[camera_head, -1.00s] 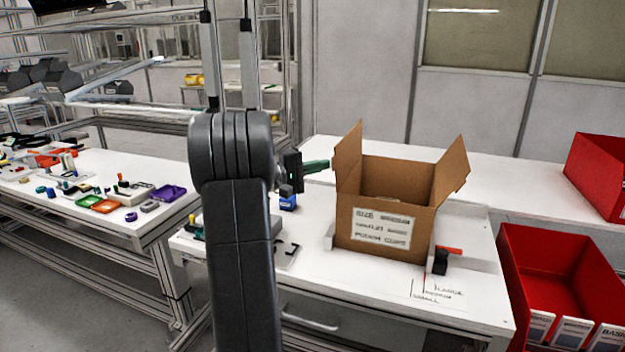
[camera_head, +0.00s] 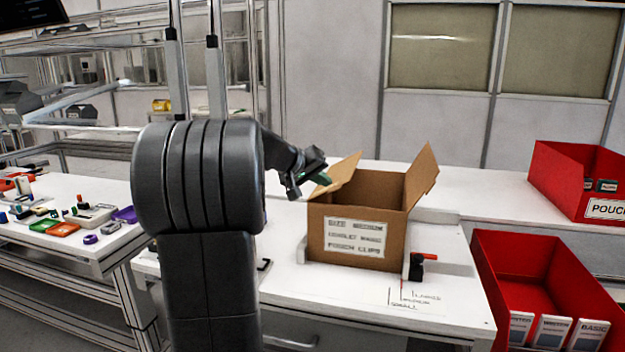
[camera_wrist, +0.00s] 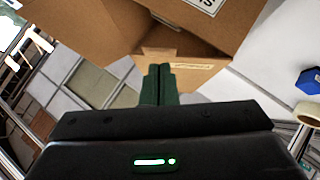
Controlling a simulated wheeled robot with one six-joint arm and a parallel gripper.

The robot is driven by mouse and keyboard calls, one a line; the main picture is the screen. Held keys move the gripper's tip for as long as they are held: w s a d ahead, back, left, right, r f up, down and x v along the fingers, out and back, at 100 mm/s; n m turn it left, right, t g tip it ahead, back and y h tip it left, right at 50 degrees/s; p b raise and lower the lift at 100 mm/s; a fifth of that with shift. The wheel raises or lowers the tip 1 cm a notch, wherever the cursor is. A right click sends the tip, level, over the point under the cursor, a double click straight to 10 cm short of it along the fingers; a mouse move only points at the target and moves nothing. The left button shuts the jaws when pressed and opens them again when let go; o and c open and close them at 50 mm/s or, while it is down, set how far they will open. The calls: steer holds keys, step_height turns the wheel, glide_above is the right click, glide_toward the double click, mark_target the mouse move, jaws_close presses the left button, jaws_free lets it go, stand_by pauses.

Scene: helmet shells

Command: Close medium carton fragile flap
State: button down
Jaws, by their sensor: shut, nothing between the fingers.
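The brown open-topped carton (camera_head: 340,248), with a printed white label, stands on the white table in the head view. In the wrist view the shut fingers (camera_wrist: 158,84) lie against or just before a cardboard flap (camera_wrist: 188,72) bearing a small printed mark; exact contact is unclear. The carton's inside is mostly hidden.
A black clamp with a red handle (camera_head: 421,263) sits at the carton's right front. Red bins (camera_head: 540,280) stand at the right. A table at the left holds small coloured parts and trays (camera_head: 62,229). The table front is mostly clear.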

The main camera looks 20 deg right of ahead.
steer(key=shift+s+d+f+m+t+y, duration=0.3)
steer(key=shift+s+d+f+m+y, duration=0.1)
steer(key=shift+d+y, duration=0.25)
steer(key=shift+m+t+y, duration=0.5)
steer(key=shift+m+y, duration=0.1)
steer(key=shift+y, duration=0.35)
steer(key=shift+s+d+f+b, duration=0.25)
steer(key=shift+d+f, duration=0.1)
steer(key=shift+f, duration=0.35)
steer(key=shift+s+d+f+b, duration=0.3)
steer(key=shift+d+f, duration=0.1)
steer(key=shift+f, duration=0.35)
steer(key=shift+s+d+f+b, duration=0.25)
steer(key=shift+d+f, duration=0.1)
steer(key=shift+f, duration=0.35)
steer(key=shift+f, duration=0.1)
